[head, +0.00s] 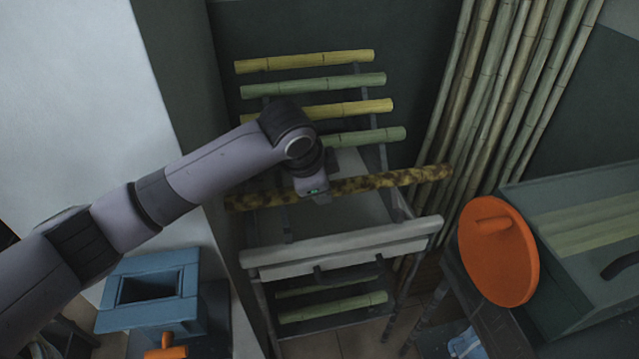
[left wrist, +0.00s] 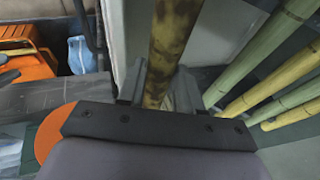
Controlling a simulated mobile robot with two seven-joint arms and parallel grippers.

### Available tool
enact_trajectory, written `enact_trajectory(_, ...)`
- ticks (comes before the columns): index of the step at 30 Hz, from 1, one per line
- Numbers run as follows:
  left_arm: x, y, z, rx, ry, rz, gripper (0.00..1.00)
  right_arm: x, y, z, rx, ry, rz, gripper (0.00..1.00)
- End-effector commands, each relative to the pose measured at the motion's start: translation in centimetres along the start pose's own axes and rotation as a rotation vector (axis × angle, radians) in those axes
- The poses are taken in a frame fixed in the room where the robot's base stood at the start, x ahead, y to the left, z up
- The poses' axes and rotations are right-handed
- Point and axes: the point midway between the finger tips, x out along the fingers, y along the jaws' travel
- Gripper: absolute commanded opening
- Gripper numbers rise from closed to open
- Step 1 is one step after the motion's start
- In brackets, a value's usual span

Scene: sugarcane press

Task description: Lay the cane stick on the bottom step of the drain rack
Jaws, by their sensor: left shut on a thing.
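The cane stick (head: 410,176) is mottled yellow and dark brown. In the head view it spans the drain rack (head: 383,158) from left to right, below the other sticks and above the grey drawer front. My left gripper (head: 318,198) is over its middle, and my arm hides part of it. In the left wrist view the cane stick (left wrist: 171,45) runs between the two fingers of the left gripper (left wrist: 160,92), which is shut on it. I cannot tell whether the stick touches the bottom step. My right gripper is not in view.
Several green and yellow sticks (head: 320,85) lie on the rack's higher steps. Tall canes (head: 490,90) lean at the right, near an orange disc (head: 498,250) and a green box (head: 570,200). A blue hopper (head: 150,290) stands at lower left.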

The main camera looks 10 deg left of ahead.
Motion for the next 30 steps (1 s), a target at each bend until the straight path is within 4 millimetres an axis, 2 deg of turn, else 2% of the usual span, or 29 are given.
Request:
enact_trajectory(1,0.7,0.2,0.1,0.0,0.003,-0.003,0.0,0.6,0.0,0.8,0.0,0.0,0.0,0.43)
enact_trajectory(8,2.2,0.8,0.6,0.0,0.004,-0.004,0.0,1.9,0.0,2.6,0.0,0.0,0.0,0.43)
enact_trajectory(21,4.8,1.8,1.4,-0.001,0.004,-0.002,0.0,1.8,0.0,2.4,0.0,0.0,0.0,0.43)
enact_trajectory(30,5.2,1.9,1.5,0.0,0.004,-0.003,0.0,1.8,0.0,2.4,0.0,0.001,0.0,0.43)
